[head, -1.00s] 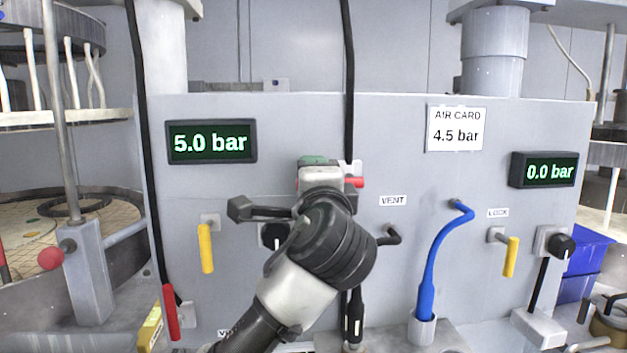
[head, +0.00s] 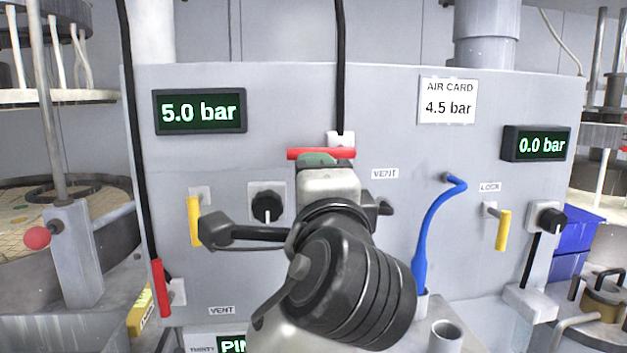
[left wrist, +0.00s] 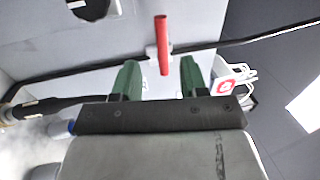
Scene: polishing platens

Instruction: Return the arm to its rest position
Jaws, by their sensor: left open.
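My left gripper (head: 318,160) is in front of the grey panel, seen from behind, so its fingers are mostly hidden in the head view. The left wrist view shows its two green fingers (left wrist: 158,80) apart, with nothing between them. A red handle (head: 320,153) lies horizontally across the black hose on the panel, just beyond the gripper. It also shows past the fingertips in the left wrist view (left wrist: 163,42), apart from them. My right gripper is in neither view.
Close to my arm are a yellow handle (head: 194,222), a black knob (head: 266,204) and a blue hose (head: 424,235). Another red handle (head: 160,288) is lower left. Displays read 5.0 bar (head: 199,112) and 0.0 bar (head: 537,144). An air card (head: 448,101) reads 4.5 bar.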

